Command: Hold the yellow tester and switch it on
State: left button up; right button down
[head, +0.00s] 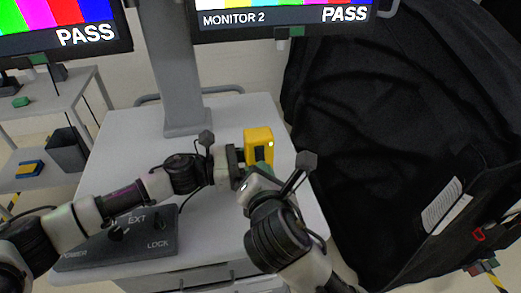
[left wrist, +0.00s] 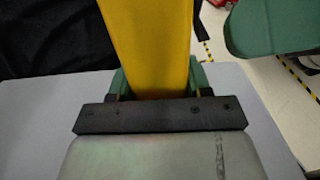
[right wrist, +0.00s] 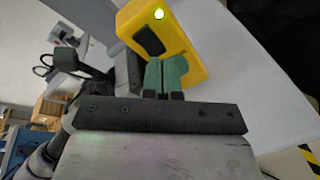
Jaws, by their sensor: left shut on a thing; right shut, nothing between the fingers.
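The yellow tester (head: 258,136) is held above the cart top, near the cart's right side. My left gripper (head: 242,157) is shut on it. In the left wrist view the tester (left wrist: 148,45) stands between the green fingers. In the right wrist view the tester (right wrist: 185,55) shows a dark recessed part and a lit, pale green light near its end. My right gripper (right wrist: 165,78) is shut and empty, its green fingertips at the tester's near face; I cannot tell whether they touch it. In the head view the right gripper (head: 243,178) is just below the left one.
The grey cart top (head: 230,115) carries a dark control box (head: 120,240) at front left. A monitor post (head: 178,70) rises at the back. A black cover (head: 390,120) stands at right. A second cart (head: 50,110) with a dark bin is at left.

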jog(key=shift+s+d+f, duration=0.15)
jog(key=shift+s+f, duration=0.3)
jog(key=shift+s, duration=0.25)
jog(key=shift+s+d+f, duration=0.15)
jog(key=shift+s+f, duration=0.25)
jog(key=shift+s, duration=0.25)
jog(key=shift+s+d+f, duration=0.15)
jog(key=shift+s+f, duration=0.3)
jog(key=shift+s, duration=0.25)
pick_arm(q)
jog(key=o, duration=1.1)
